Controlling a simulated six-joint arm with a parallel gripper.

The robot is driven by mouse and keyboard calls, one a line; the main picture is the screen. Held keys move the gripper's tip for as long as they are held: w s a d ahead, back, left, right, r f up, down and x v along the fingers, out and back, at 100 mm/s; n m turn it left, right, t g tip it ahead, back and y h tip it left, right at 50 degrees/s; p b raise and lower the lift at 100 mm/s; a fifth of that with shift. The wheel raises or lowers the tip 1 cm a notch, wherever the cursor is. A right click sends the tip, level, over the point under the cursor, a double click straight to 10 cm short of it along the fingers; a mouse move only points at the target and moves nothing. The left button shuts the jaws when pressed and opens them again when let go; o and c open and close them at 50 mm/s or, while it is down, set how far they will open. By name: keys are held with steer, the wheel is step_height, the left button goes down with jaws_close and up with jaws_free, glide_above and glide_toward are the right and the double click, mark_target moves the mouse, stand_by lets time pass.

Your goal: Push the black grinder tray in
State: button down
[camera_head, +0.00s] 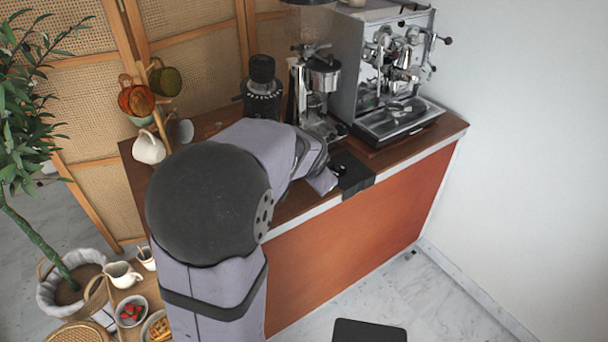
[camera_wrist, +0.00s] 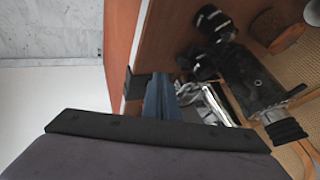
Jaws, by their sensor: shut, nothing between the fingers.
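My gripper (camera_head: 322,182) is low over the front edge of the wooden counter, just left of a black mat (camera_head: 356,174) draped over that edge. In the wrist view its bluish fingers (camera_wrist: 160,98) are together and empty, with the mat (camera_wrist: 134,82) beside them. A silver grinder (camera_head: 318,80) stands behind the gripper, and a black grinder (camera_head: 262,88) stands to its left.
A chrome espresso machine (camera_head: 392,70) stands on the right of the counter. Cups hang on a stand (camera_head: 150,100) at the left. In the wrist view, black round items (camera_wrist: 214,22) lie on the counter.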

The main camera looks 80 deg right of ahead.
steer(key=shift+f, duration=0.1)
steer(key=x, duration=0.9)
steer(key=shift+f+b, duration=0.2)
steer(key=shift+b, duration=0.2)
steer(key=w+d+p, duration=0.1)
steer(key=d+p, duration=0.1)
steer(key=p, duration=0.1)
steer(key=shift+w, duration=0.4)
steer(key=shift+w+d+f+p, duration=0.15)
steer(key=shift+w+d+p, duration=0.45)
steer(key=shift+d, duration=0.05)
